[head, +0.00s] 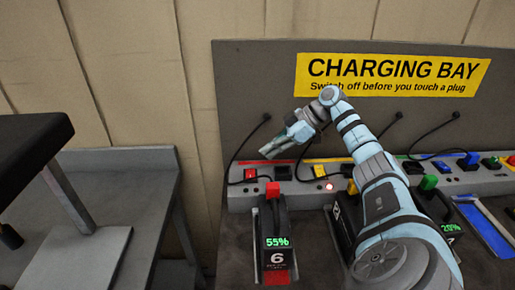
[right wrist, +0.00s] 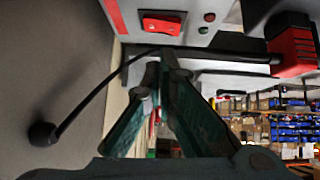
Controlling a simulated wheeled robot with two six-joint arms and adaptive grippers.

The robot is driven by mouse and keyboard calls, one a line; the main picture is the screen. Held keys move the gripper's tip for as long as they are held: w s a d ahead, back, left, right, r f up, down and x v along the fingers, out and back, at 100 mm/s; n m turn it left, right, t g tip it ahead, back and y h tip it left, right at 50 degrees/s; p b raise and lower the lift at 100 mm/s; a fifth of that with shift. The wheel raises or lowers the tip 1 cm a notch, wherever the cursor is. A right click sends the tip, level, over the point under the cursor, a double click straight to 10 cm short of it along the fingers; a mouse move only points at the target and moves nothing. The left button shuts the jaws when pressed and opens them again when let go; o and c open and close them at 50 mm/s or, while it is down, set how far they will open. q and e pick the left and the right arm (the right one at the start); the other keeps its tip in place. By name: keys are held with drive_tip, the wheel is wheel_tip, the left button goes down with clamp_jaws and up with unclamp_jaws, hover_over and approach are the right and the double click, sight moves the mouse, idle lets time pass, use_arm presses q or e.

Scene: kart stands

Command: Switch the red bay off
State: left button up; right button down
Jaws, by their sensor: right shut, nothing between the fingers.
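The red bay, at the left end of the charging strip, has a red rocker switch (head: 250,174) and a red plug (head: 272,190) on the battery marked 6 (head: 277,242), which reads 55%. My right gripper (head: 273,150) is shut and empty, above the strip and close to the red bay. In the right wrist view its fingers (right wrist: 163,72) are together near a black cable. The red switch (right wrist: 162,24) is beyond them, apart from the tips, with a small unlit-looking lamp (right wrist: 209,17) beside it. I cannot tell which way the rocker is tipped. My left gripper is not in view.
Black cables hang from the back panel (head: 240,75). A grey bench (head: 120,205) stands at the left. A yellow sign (head: 390,75) is above.

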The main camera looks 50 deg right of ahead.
drive_tip(key=shift+v, duration=2.15)
